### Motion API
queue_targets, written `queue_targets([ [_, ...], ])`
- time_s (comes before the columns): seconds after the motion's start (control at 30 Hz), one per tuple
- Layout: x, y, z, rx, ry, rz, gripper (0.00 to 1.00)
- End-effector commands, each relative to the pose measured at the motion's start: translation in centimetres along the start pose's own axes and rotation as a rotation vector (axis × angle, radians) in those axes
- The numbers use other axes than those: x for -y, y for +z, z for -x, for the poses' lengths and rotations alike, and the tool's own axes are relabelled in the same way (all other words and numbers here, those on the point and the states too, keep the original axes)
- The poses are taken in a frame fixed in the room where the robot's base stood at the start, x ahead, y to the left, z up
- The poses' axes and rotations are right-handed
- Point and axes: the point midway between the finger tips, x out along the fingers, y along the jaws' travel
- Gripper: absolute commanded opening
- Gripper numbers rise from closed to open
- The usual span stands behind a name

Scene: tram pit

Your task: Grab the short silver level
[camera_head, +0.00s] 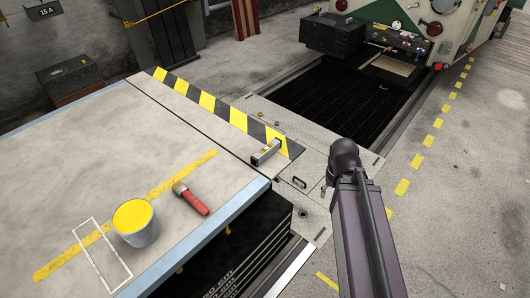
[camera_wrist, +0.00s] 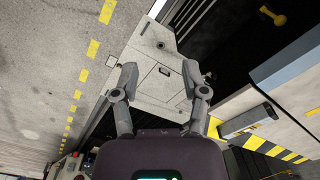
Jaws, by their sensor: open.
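The short silver level (camera_head: 266,152) lies on the concrete platform near its right edge, beside the yellow-black striped band. It also shows in the wrist view (camera_wrist: 249,122) at the right, outside my fingers. My gripper (camera_wrist: 158,67) is open and empty, its two grey fingers apart above a pale floor plate with a small handle. In the head view my arm reaches up from the bottom, right of the level, and mostly hides the gripper. The level is clear of the fingers.
A paint can (camera_head: 136,222) with yellow paint, a red-handled tool (camera_head: 191,198) and a white rectangular frame (camera_head: 102,254) are on the platform (camera_head: 60,165). A dark pit (camera_head: 335,100) lies behind, with a tram (camera_head: 440,30) at its far end. The right floor is open.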

Motion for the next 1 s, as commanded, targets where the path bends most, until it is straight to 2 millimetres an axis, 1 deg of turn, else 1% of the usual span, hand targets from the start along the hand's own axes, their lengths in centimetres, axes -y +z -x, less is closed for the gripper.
queue_targets([
  [0.07, 0.0, 0.0, 0.0, 0.000, 0.000, 0.000, 0.57],
  [0.1, 0.0, 0.0, 0.0, 0.000, 0.000, 0.000, 0.69],
  [0.17, 0.0, 0.0, 0.0, 0.000, 0.002, 0.004, 0.87],
  [0.2, 0.1, -0.1, -0.1, -0.001, 0.004, 0.010, 0.89],
  [0.37, 0.5, -0.8, -0.7, -0.007, 0.038, 0.078, 0.89],
  [0.43, 0.7, -1.4, -1.1, -0.011, 0.067, 0.141, 0.89],
  [0.57, 1.7, -2.9, -2.1, -0.017, 0.147, 0.302, 0.89],
  [0.77, 4.5, -6.0, -3.5, -0.015, 0.326, 0.644, 0.89],
  [0.97, 8.4, -9.2, -4.4, 0.018, 0.532, 1.011, 0.89],
  [1.0, 9.4, -9.8, -4.5, 0.028, 0.575, 1.083, 0.89],
])
